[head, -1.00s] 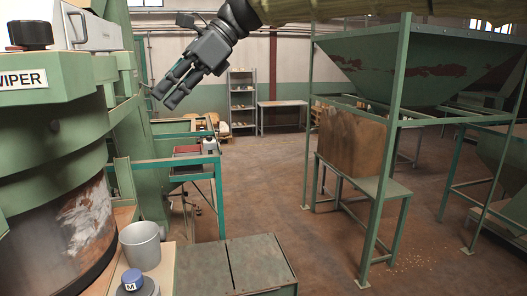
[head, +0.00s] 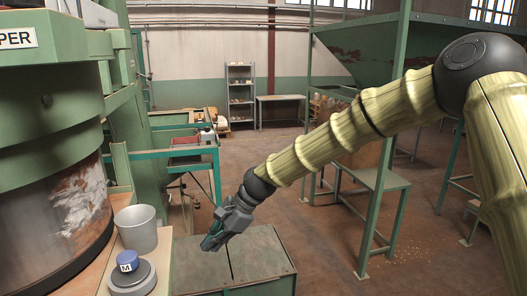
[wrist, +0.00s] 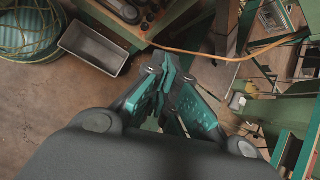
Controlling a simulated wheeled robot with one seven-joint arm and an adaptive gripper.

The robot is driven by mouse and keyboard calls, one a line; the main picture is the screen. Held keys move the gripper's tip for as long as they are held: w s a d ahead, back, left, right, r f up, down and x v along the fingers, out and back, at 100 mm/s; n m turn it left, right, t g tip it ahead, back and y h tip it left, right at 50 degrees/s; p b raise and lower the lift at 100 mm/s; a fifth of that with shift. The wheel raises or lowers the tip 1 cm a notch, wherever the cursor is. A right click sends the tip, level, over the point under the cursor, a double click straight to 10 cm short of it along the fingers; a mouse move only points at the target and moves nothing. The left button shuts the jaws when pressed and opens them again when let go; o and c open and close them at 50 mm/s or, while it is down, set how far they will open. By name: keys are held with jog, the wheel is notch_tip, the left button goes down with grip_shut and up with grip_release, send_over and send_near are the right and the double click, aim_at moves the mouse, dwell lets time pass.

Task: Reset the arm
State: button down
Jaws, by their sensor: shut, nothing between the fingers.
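My gripper (head: 208,244) hangs at the end of my arm, pointing down and left, above the green metal cabinet (head: 262,277) in the head view. In the wrist view the teal-padded fingers of my gripper (wrist: 168,68) are close together and hold nothing. The arm reaches in from the right side of the head view.
A grey bucket (head: 137,229) and a scale with a blue weight (head: 127,261) stand on the bench left of my gripper. A large green machine (head: 48,130) fills the left. A green hopper (head: 375,50) on a frame stands right. Brown floor lies open behind.

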jog(key=s+d+f+n+h+b, duration=0.1)
jog(key=s+d+f, duration=0.4)
jog(key=f, duration=0.6)
jog(key=s+d+f+n+t+h+b, duration=0.1)
jog(key=s+d+f, duration=0.35)
jog(key=f, duration=0.75)
jog(key=s+d+f+n+h+b, duration=0.15)
jog(key=s+d+f, duration=0.35)
jog(key=f, duration=0.6)
jog(key=s+d+f+n+h+b, duration=0.1)
jog(key=s+d+f+n, duration=0.1)
jog(key=s+d+f, duration=0.2)
jog(key=s+d+f+n+h+b, duration=0.1)
jog(key=s+d+f, duration=0.4)
jog(key=s+d, duration=0.5)
jog(key=s+d+f+n+h+b, duration=0.1)
jog(key=s+d+f+n, duration=0.3)
jog(key=s+d, duration=0.4)
jog(key=s+f+h, duration=0.1)
jog(key=s, duration=0.2)
jog(key=shift+s+f, duration=0.25)
jog(key=shift+s, duration=0.05)
